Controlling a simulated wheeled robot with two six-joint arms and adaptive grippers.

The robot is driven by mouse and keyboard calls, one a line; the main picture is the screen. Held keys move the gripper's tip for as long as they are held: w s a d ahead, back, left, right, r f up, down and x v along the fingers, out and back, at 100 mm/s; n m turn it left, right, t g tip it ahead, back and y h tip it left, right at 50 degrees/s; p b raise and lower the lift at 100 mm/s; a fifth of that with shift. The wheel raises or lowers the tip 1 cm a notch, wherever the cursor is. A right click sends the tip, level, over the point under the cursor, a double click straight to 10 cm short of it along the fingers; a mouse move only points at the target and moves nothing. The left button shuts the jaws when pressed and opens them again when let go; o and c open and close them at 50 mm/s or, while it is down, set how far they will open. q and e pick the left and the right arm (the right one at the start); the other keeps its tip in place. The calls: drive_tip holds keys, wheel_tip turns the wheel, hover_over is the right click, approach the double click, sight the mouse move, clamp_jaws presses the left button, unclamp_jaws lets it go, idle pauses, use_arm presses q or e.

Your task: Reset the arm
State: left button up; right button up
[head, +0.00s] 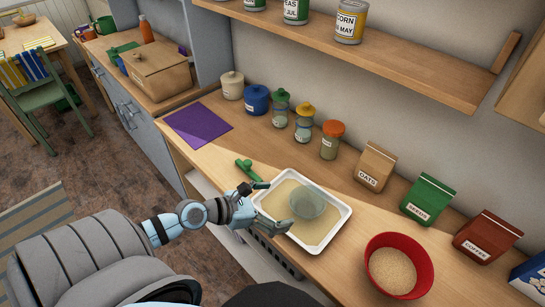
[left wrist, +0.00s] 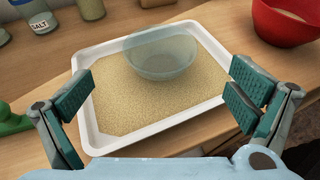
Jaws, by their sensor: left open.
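My left gripper (head: 268,206) is open and empty at the near-left edge of a white tray (head: 346,212) on the wooden counter. In the left wrist view the teal finger pads of the left gripper (left wrist: 160,92) are spread wide, with the tray (left wrist: 88,118) between and beyond them. The tray holds a layer of tan grains (left wrist: 125,108) and a clear glass bowl (left wrist: 160,58), which also shows in the head view (head: 307,203). No finger is seen touching the bowl. My right gripper is not in view.
A red bowl of grains (head: 372,250) stands right of the tray. A green object (head: 247,171) lies behind the gripper. Several jars and packets line the wall, including an orange-lidded jar (head: 331,142). A purple mat (head: 196,126) lies left; a shelf (head: 400,52) hangs above.

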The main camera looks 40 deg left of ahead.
use_arm(q)
drive_tip(key=shift+v, duration=0.8)
drive_tip(key=shift+w, duration=0.1)
